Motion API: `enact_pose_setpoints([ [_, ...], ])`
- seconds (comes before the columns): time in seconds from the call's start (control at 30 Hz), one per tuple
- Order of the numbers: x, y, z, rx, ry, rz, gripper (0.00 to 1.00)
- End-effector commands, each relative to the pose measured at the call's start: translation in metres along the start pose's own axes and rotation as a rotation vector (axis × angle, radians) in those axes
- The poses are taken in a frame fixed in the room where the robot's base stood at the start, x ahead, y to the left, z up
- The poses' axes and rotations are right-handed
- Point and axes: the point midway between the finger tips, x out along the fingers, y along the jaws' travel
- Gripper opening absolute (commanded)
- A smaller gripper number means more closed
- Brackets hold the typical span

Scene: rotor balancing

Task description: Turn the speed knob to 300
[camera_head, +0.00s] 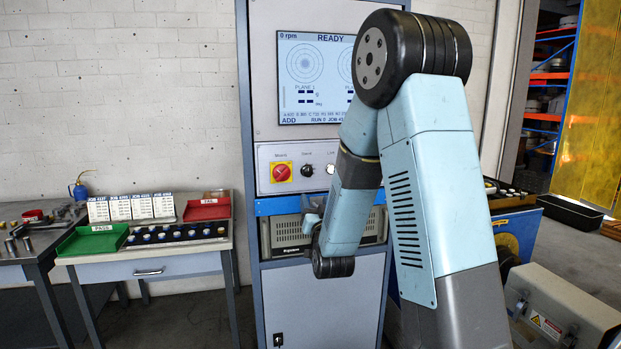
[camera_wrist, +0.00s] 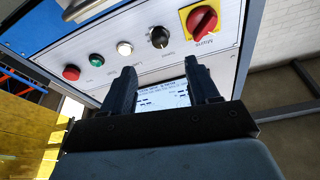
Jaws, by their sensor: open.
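The control panel (camera_head: 290,166) on the cabinet front carries a black knob (camera_head: 307,170) beside the red mains switch (camera_head: 281,172) on its yellow plate. In the wrist view the black knob (camera_wrist: 159,37), with a light mark on it, lies just above the gap between my fingertips. The knob's scale and small label cannot be read. My gripper (camera_wrist: 160,66) is open and empty, its two dark fingers apart, and neither appears to touch the knob. In the head view my arm hides part of the panel. The screen (camera_head: 315,78) reads 0 rpm and READY.
In the wrist view a white button (camera_wrist: 125,48), a green button (camera_wrist: 96,60) and a red button (camera_wrist: 71,72) line up beside the knob. A side table with a green tray (camera_head: 93,240) and a red tray (camera_head: 207,210) stands left of the cabinet.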

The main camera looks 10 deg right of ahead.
Motion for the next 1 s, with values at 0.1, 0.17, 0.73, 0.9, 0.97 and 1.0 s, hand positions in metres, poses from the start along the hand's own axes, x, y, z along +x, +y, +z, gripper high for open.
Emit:
enact_pose_setpoints([
  [0.1,-0.003,0.002,0.007,0.004,0.054,-0.003,0.60],
  [0.17,-0.004,0.002,0.008,0.005,0.073,-0.004,0.60],
  [0.73,0.065,0.003,0.001,0.006,0.095,-0.004,0.60],
  [0.9,0.094,0.003,-0.002,0.006,0.095,-0.004,0.60],
  [0.97,0.103,0.003,-0.004,0.006,0.096,-0.004,0.60],
  [1.0,0.109,0.003,-0.004,0.006,0.094,-0.004,0.60],
])
